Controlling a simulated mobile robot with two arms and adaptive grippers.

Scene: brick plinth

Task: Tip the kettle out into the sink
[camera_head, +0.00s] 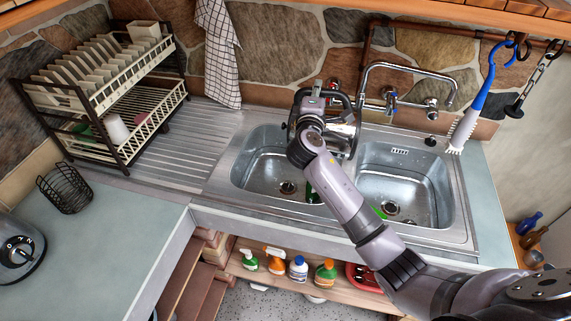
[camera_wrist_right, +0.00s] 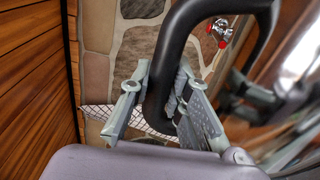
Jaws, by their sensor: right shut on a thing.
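The kettle (camera_head: 343,130) is shiny metal with a black handle. In the head view it is over the back middle of the double sink (camera_head: 463,205), by the divider between the two bowls, and partly hidden behind my right gripper (camera_head: 316,95). In the right wrist view my gripper (camera_wrist_right: 160,98) is shut around the black handle (camera_wrist_right: 158,65), and the shiny body (camera_wrist_right: 295,60) is at the right. I cannot tell how far the kettle is tilted; its spout is not clear. My left gripper is not in view.
The tap (camera_head: 400,68) arches over the back of the sink. A green object (camera_head: 312,193) lies in the left bowl and another (camera_head: 379,213) in the right. A dish rack (camera_head: 105,95) stands left, beyond the drainboard (camera_head: 180,140). A blue brush (camera_head: 475,110) hangs right.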

